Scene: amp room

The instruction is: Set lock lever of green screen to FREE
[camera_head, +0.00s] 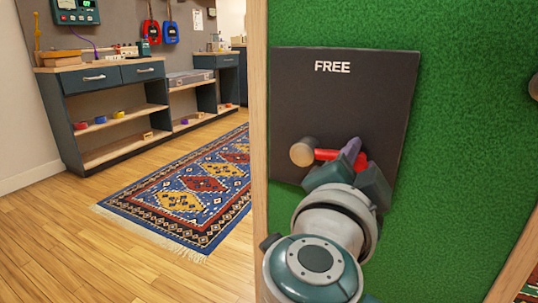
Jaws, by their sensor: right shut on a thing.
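The green screen (457,130) fills the right side of the head view in a wooden frame. A dark square plate (340,105) on it bears the white word FREE near its top edge. The red lock lever (327,155) is low on the plate, roughly level, with a round tan knob (303,152) at its left end. My right gripper (352,158) is at the lever's right part, shut on it. Its fingers and wrist hide the lever's right end and the plate's lower part. My left gripper is not in view.
The screen's wooden left post (259,150) stands close by. Beyond it, a patterned rug (195,190) lies on the open wood floor. A dark workbench (105,105) with shelves stands along the back wall. Another round knob (534,87) shows at the right edge.

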